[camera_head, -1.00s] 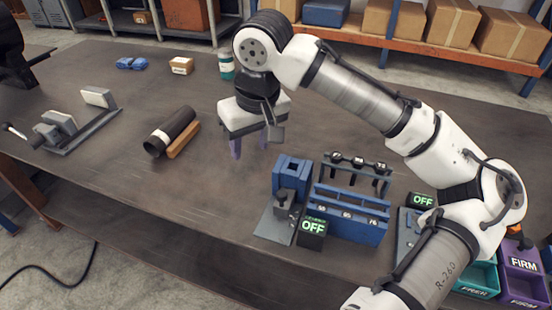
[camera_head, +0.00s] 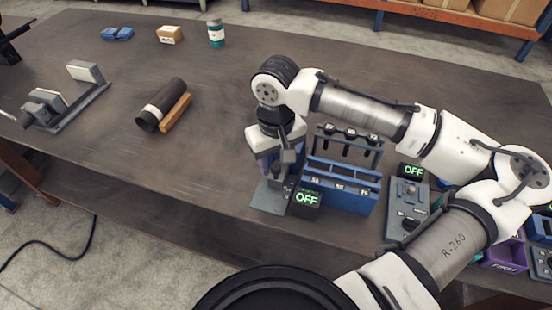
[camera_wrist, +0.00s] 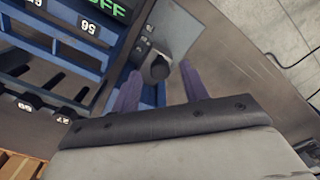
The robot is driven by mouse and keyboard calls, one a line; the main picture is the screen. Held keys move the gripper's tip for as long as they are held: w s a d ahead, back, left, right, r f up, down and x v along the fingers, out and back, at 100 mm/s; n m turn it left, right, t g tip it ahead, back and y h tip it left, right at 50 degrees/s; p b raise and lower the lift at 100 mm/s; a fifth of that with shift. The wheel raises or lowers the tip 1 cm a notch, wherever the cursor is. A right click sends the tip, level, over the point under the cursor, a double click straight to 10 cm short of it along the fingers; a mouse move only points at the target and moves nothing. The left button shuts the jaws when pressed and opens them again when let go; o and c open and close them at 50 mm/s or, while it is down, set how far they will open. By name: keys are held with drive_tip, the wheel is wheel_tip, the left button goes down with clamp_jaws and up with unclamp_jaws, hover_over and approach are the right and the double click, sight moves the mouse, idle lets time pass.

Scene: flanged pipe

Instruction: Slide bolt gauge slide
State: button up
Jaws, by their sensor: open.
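The bolt gauge is a grey plate (camera_head: 268,198) with a blue upright and a small dark block, left of the blue rack. My gripper hides most of its blue upright in the head view. The wrist view shows its grey plate (camera_wrist: 180,28) and a dark round knob (camera_wrist: 155,68). My gripper (camera_head: 266,168) is over the gauge, pointing down. In the wrist view its two purple fingers (camera_wrist: 160,85) are apart, open, with the knob between or just beyond their tips. I cannot tell if they touch it. A box reading OFF (camera_head: 306,198) stands beside the gauge.
The blue rack (camera_head: 340,190) with numbered slots stands close on the gauge's right. Another panel reading OFF (camera_head: 411,171) is further right. A dark cylinder (camera_head: 163,105) lies on the left beside a wooden block. The table (camera_head: 205,165) left of the gauge is clear.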

drive_tip(key=shift+f, duration=0.5)
clamp_jaws()
